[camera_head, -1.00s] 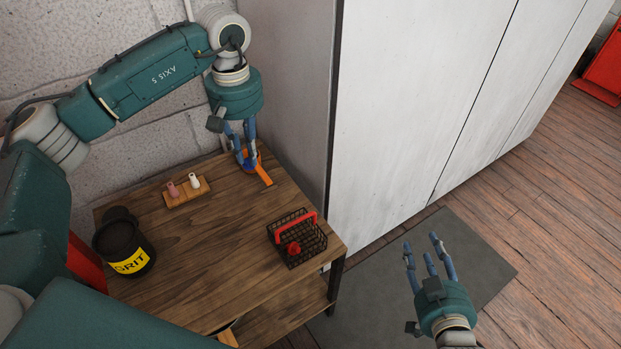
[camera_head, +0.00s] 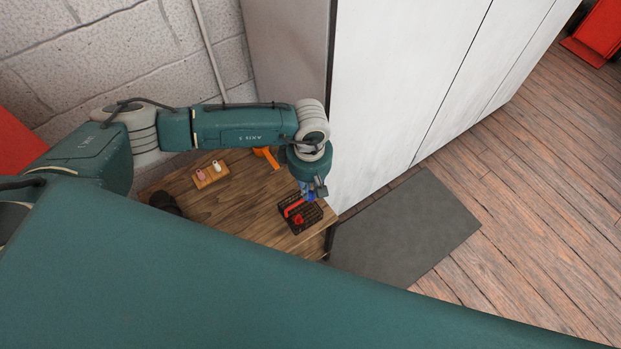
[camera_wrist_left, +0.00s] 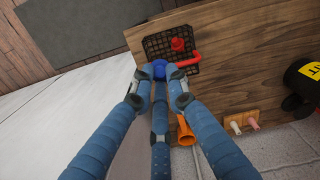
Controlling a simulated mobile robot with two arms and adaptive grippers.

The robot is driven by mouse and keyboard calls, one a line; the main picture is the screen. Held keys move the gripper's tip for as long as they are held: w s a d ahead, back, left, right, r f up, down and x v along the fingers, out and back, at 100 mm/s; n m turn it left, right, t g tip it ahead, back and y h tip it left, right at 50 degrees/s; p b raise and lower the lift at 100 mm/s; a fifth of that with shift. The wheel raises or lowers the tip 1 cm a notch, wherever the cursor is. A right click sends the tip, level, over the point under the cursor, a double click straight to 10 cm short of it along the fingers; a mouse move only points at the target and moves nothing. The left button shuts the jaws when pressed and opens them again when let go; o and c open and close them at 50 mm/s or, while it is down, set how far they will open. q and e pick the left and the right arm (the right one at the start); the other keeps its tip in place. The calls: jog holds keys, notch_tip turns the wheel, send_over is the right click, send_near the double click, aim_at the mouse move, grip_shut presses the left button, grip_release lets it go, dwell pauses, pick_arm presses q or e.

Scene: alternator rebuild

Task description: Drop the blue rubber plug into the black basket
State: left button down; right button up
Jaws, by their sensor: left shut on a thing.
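My left gripper (camera_head: 309,191) is shut on the blue rubber plug, over the back right part of the black basket. In the left wrist view the plug (camera_wrist_left: 158,69) sits between the fingertips of the left gripper (camera_wrist_left: 160,75). The black wire basket (camera_head: 314,216) stands on the wooden table near its right end; it also shows in the left wrist view (camera_wrist_left: 155,46), just beyond the plug. The plug's height above the basket is hard to tell. My right gripper is out of view.
An orange holder (camera_head: 266,157) stands at the table's back edge. A small wooden block (camera_head: 211,175) carries a pink and a white plug. A dark grit pot (camera_head: 164,203) is at the left. A tall pale cabinet (camera_head: 400,80) stands close to the table's right end.

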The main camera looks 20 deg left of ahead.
aim_at(310, 193)
pick_arm(q)
jog(key=shift+s+d, duration=0.1)
jog(key=shift+s, duration=0.05)
jog(key=shift+f, duration=0.2)
jog(key=shift+f+b, duration=0.95)
jog(key=shift+f, duration=0.6)
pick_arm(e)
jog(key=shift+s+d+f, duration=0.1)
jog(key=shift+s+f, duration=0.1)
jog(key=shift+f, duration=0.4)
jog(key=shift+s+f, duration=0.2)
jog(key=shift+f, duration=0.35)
pick_arm(q)
jog(key=c, duration=1.6)
grip_release()
jog(key=shift+c, duration=0.2)
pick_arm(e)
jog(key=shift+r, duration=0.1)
